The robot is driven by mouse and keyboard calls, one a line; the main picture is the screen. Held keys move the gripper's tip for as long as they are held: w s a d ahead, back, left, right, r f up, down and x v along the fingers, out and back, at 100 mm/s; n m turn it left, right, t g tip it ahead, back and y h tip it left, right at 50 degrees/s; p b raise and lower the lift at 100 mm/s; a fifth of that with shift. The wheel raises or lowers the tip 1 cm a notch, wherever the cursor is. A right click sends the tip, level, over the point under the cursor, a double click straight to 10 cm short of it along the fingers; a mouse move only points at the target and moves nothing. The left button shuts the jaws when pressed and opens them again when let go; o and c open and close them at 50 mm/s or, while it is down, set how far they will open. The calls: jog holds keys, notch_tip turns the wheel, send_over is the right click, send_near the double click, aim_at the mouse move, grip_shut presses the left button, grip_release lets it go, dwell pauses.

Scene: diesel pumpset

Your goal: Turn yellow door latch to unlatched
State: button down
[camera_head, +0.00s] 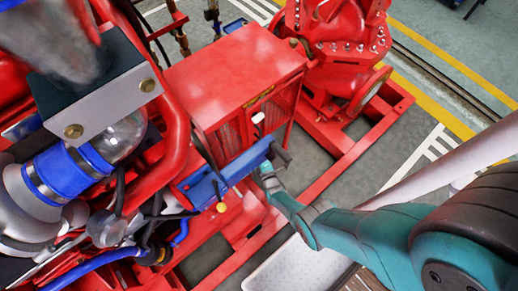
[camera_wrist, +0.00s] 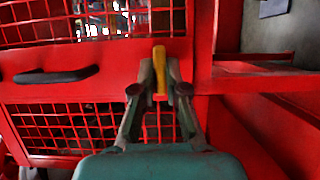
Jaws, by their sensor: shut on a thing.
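The yellow door latch (camera_wrist: 160,66) shows in the wrist view as a narrow upright bar at the right edge of the red mesh door. My gripper (camera_wrist: 160,80) has one finger on each side of the latch and is shut on it. The lower end of the latch sits low between the fingers. In the head view my arm reaches in from the right and my gripper (camera_head: 265,169) is beside the red cabinet. I cannot make out the latch there.
The mesh door has a dark handle (camera_wrist: 56,76) left of the latch. A red frame post and rail (camera_wrist: 245,82) stand to the right. In the head view, the red cabinet (camera_head: 235,72), blue bar (camera_head: 222,183) and red base rails (camera_head: 335,165) are close to my arm.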

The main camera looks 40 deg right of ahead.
jog(key=shift+w+a, duration=0.1)
jog(key=shift+w, duration=0.05)
dwell(0.3)
jog(key=c, duration=1.2)
grip_release()
jog(key=v, duration=1.2)
